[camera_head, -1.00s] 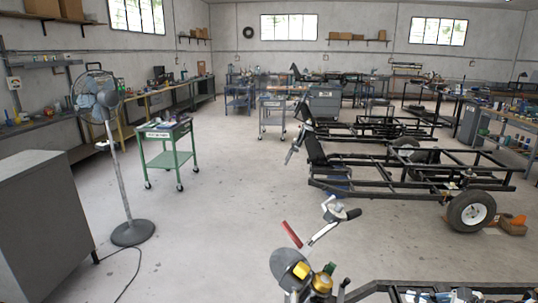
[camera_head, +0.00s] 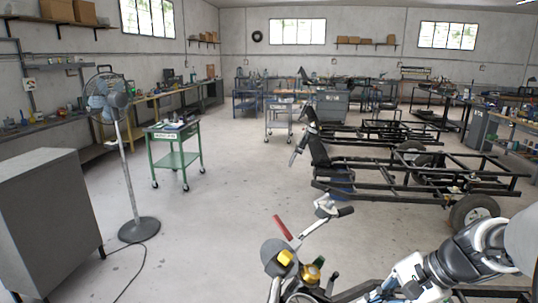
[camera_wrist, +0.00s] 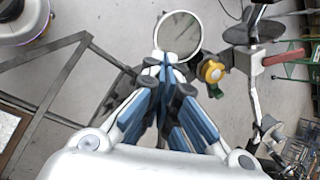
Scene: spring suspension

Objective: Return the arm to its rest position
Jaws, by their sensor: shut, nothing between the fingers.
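My gripper (camera_wrist: 166,92) shows in the wrist view with its blue and black fingers together and nothing between them. It is over the end of a black metal frame (camera_wrist: 60,105). A round grey disc (camera_wrist: 180,32) lies just beyond the fingertips, with a yellow-capped part (camera_wrist: 212,71) to its right. I cannot tell whether the fingers touch either. In the head view my arm reaches in from the lower right, its white and black links covering much of the near frame.
A floor fan (camera_head: 138,229) and grey cabinet (camera_head: 45,210) stand at left, with a cable on the floor. A green cart (camera_head: 176,158) stands behind. A wheeled black chassis (camera_head: 400,180) is at right. The middle floor is clear.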

